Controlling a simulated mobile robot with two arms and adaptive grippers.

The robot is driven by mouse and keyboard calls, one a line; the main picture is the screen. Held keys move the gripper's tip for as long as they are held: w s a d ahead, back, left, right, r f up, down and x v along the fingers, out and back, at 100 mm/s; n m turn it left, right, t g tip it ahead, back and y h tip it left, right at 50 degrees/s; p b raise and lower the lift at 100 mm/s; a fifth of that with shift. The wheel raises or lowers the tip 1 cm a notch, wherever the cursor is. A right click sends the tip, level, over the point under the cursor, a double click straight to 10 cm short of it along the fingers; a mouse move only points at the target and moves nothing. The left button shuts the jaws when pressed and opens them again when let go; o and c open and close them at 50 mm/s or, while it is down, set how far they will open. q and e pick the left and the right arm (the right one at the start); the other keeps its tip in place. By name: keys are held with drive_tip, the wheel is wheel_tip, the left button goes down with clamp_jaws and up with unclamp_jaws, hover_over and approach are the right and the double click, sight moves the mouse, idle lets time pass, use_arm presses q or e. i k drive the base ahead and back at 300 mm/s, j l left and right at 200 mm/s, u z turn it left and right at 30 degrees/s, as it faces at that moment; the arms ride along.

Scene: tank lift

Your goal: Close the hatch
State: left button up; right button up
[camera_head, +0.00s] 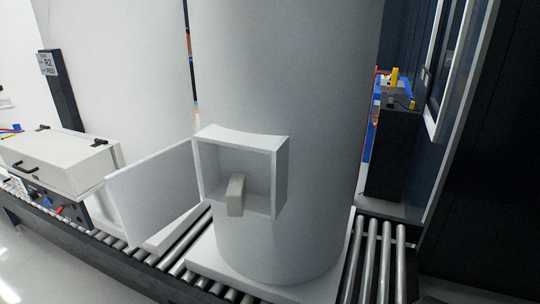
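The hatch door (152,199) is a flat white panel standing open. It swings out to the left of a square white hatch frame (282,180) on the front of a large grey-white cylindrical tank (290,75). Inside the frame a small beige-grey block (236,195) is visible near the bottom of the opening. The door's left edge is free, and its right edge meets the frame's left side. Neither of my grippers is in view.
The tank stands on a pale base plate (215,265) on a roller conveyor (377,262). A white case with a black handle (60,163) lies to the left, close to the door. A dark cabinet (393,150) and dark wall stand at the right.

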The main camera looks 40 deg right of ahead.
sight(147, 195)
drive_tip(key=z, duration=1.15)
drive_tip(key=i+j+z, duration=0.2)
drive_tip(key=j+z, duration=0.3)
drive_tip(key=i+j+z, duration=0.15)
drive_tip(key=j+z, duration=0.3)
drive_tip(key=i+j+z, duration=0.1)
drive_tip(key=j+z, duration=0.85)
drive_tip(key=k+j, duration=0.1)
drive_tip(key=j, duration=0.35)
drive_tip(key=j+z, duration=0.1)
drive_tip(key=j, duration=0.4)
drive_tip(key=k+j, duration=0.15)
drive_tip(key=j, duration=0.3)
drive_tip(key=k+j, duration=0.1)
drive_tip(key=j, duration=0.35)
drive_tip(key=z, duration=0.05)
